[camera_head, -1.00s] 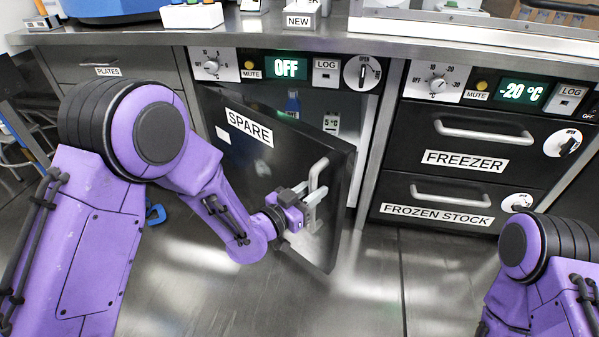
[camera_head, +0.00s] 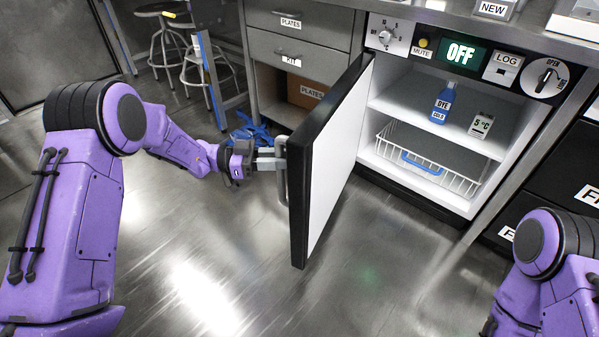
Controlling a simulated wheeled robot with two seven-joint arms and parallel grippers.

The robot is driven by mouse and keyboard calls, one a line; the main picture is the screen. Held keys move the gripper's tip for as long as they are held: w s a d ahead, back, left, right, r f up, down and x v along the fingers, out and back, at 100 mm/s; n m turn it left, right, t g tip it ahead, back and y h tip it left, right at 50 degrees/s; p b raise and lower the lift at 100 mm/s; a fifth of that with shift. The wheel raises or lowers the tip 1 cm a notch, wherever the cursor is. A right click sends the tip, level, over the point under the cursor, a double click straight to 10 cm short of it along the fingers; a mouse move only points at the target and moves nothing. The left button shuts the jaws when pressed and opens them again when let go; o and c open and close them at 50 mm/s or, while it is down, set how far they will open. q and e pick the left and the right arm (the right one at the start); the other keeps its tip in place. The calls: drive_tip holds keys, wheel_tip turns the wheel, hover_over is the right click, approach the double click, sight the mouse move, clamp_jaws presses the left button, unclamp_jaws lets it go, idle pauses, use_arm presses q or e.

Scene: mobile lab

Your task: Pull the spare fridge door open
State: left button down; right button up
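The spare fridge door (camera_head: 333,160) stands swung wide out from its cabinet, hinged at the left side of the opening. Its white inner face and dark edge show. The door handle (camera_head: 281,172) is on the outer face, partly hidden by my gripper and the door edge. My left gripper (camera_head: 276,160) is at the handle, its fingers around the bar and seemingly closed on it. The fridge interior (camera_head: 400,118) is in plain view. My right arm shows at the lower right, but its gripper is out of frame.
Inside the fridge are a blue bottle (camera_head: 443,103), a 5 °C display (camera_head: 481,125) and a white wire basket (camera_head: 440,166). Blue straps (camera_head: 250,133) lie beside the drawer cabinet (camera_head: 298,36). Stools (camera_head: 165,45) stand at the back left. The floor before the door is clear.

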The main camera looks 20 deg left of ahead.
use_arm(q)
drive_tip(key=w+a, duration=0.2)
drive_tip(key=a, duration=0.4)
drive_tip(key=shift+w+r+b, duration=0.3)
drive_tip(key=shift+r+b, duration=0.1)
drive_tip(key=shift+a, duration=0.1)
drive_tip(key=c, duration=1.1)
unclamp_jaws()
drive_tip(key=shift+w+f, duration=0.1)
drive_tip(key=shift+o, duration=0.4)
drive_tip(key=shift+w+d, duration=0.15)
drive_tip(key=shift+d, duration=0.15)
drive_tip(key=shift+a+f, duration=0.15)
drive_tip(key=shift+a, duration=0.15)
drive_tip(key=shift+s, duration=0.2)
